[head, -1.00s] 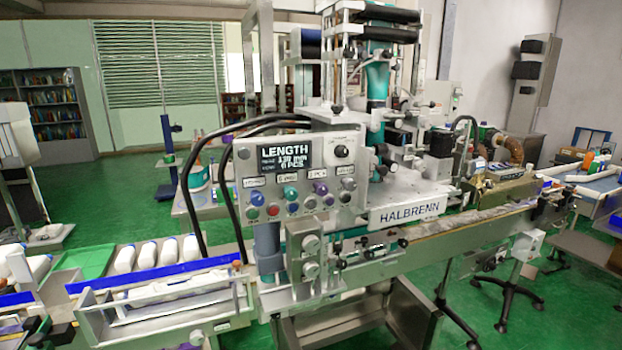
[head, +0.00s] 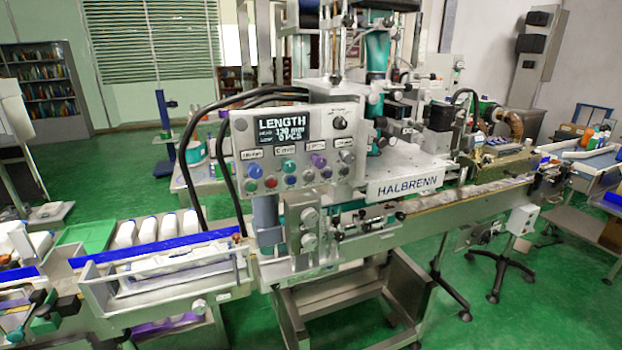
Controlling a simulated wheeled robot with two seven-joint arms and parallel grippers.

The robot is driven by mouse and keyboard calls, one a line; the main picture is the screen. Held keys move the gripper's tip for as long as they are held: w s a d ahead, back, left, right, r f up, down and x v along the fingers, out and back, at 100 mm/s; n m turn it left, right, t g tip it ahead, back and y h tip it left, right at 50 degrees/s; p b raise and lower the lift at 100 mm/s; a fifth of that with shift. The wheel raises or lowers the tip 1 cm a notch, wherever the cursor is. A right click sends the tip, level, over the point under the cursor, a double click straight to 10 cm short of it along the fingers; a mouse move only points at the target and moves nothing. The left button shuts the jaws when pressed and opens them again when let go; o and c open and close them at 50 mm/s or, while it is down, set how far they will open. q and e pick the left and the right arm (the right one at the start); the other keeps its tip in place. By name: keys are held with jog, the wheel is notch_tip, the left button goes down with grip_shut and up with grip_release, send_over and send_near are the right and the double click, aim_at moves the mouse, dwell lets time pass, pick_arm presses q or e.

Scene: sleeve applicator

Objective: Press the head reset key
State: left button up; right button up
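The control panel (head: 240,135) of the sleeve machine faces me left of centre in the head view. Its dark display (head: 282,126) reads LENGTH, with 130 mm and a PCS count in smaller text. Below are small white labels, too blurred to read surely, and rows of round keys: blue (head: 254,171), green (head: 289,166), purple (head: 318,160) and grey (head: 345,157) above, with a red one (head: 271,182) and paler ones lower. I cannot tell which is the head reset key. A dark knob (head: 340,123) sits right of the display. Neither gripper is in view.
A conveyor (head: 470,198) runs right from the machine marked HALBRENN (head: 408,185). At left, white bottles (head: 146,230) stand behind a blue rail (head: 150,250). Black hoses (head: 205,120) arch beside the panel. Green floor (head: 480,290) is open at the lower right.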

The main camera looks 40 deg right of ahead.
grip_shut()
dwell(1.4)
